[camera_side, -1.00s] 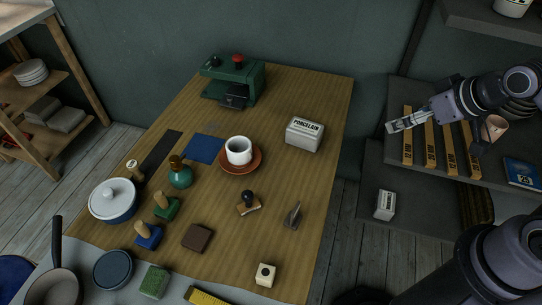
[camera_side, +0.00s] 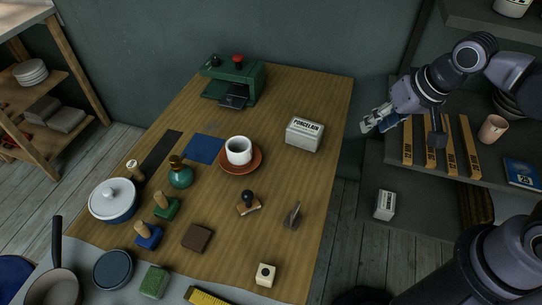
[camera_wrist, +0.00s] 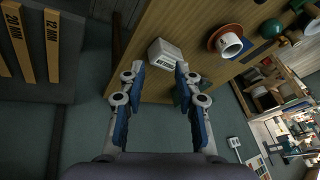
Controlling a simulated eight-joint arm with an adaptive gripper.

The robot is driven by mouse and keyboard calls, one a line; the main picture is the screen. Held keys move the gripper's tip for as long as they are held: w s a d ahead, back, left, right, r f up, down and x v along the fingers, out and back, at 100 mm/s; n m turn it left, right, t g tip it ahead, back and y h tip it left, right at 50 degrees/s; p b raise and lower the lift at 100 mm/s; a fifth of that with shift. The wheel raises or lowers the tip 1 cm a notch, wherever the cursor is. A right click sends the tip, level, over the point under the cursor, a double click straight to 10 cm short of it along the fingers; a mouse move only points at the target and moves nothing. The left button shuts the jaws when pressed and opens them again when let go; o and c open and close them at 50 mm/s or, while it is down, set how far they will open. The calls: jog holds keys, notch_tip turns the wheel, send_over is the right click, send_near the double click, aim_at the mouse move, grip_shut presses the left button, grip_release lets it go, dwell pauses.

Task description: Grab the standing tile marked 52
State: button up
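A small grey upright piece (camera_side: 292,214), seen nearly edge-on, stands on the right part of the wooden table, toward the front. It looks like a standing tile, but no number can be read on it. My gripper (camera_side: 368,126) is high beside the table's right edge, in front of the shelf and far behind this piece. In the wrist view my gripper (camera_wrist: 158,68) has its two blue-padded fingers apart with nothing between them. I cannot make out the standing piece in the wrist view.
A porcelain box (camera_side: 304,134) stands on the table near my gripper. A white cup (camera_side: 239,150) sits on a brown saucer (camera_side: 254,165). A stamp (camera_side: 248,203) lies left of the grey piece, a cream block (camera_side: 265,274) in front. Marked wooden bars (camera_side: 408,140) stand on the right shelf.

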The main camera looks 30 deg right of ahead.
jog(key=w+a+f+m+g, duration=0.2)
jog(key=a+f+m+g, duration=0.15)
jog(key=a, duration=0.55)
jog(key=m+g, duration=0.2)
jog(key=m, duration=0.2)
send_over(296, 207)
notch_tip(296, 207, down, 6)
jog(key=shift+t+h, duration=0.25)
jog(key=shift+h, duration=0.15)
jog(key=shift+f, duration=5.55)
grip_shut()
